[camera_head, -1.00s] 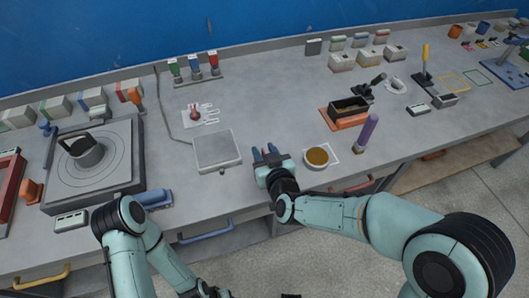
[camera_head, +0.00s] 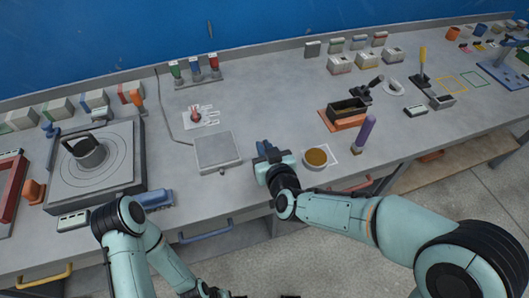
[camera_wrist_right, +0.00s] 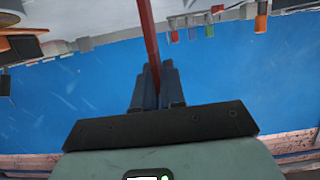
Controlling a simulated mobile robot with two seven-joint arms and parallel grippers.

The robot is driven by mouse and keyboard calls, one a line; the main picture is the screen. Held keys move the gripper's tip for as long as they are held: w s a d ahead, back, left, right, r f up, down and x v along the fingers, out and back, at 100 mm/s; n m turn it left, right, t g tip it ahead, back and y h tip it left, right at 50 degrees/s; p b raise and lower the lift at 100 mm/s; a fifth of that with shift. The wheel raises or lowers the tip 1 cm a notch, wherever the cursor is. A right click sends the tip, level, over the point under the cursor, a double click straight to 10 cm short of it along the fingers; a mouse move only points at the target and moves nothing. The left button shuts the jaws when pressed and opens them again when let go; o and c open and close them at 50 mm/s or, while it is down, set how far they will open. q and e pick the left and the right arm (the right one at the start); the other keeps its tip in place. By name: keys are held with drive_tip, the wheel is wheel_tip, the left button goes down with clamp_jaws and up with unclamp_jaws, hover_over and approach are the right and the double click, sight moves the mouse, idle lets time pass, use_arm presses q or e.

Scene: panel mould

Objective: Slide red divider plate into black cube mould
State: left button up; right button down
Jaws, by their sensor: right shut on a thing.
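My right gripper (camera_head: 264,150) is over the front part of the bench, left of a round bowl. In the right wrist view its fingers (camera_wrist_right: 155,72) are shut on the red divider plate (camera_wrist_right: 149,30), a thin red strip seen nearly edge-on and running up out of the frame. I cannot make the plate out in the head view. The black cube mould (camera_head: 349,113) appears to be the dark open-topped box on an orange base, to the right and farther back from my right gripper. My left gripper (camera_head: 208,292) is partly cut off at the bottom edge; its fingers are unclear.
A grey square plate (camera_head: 217,151) lies to the left. A round-topped machine (camera_head: 92,165) is farther left. Bare bench lies behind the gripper.

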use_arm(q)
drive_tip(key=w+r+p, duration=0.4)
drive_tip(key=r+p, duration=0.3)
drive_tip(key=r, duration=0.2)
drive_tip(key=shift+w+t, duration=0.3)
drive_tip(key=shift+w, duration=0.05)
use_arm(e)
wheel_tip(320, 180, up, 17)
drive_tip(key=shift+r, duration=0.15)
drive_tip(key=w+d+f+m+h, duration=0.3)
drive_tip(key=d+f+m+h, duration=0.4)
drive_tip(key=d+f, duration=0.9)
drive_tip(key=shift+d+h, duration=0.6)
drive_tip(key=shift+h, duration=0.3)
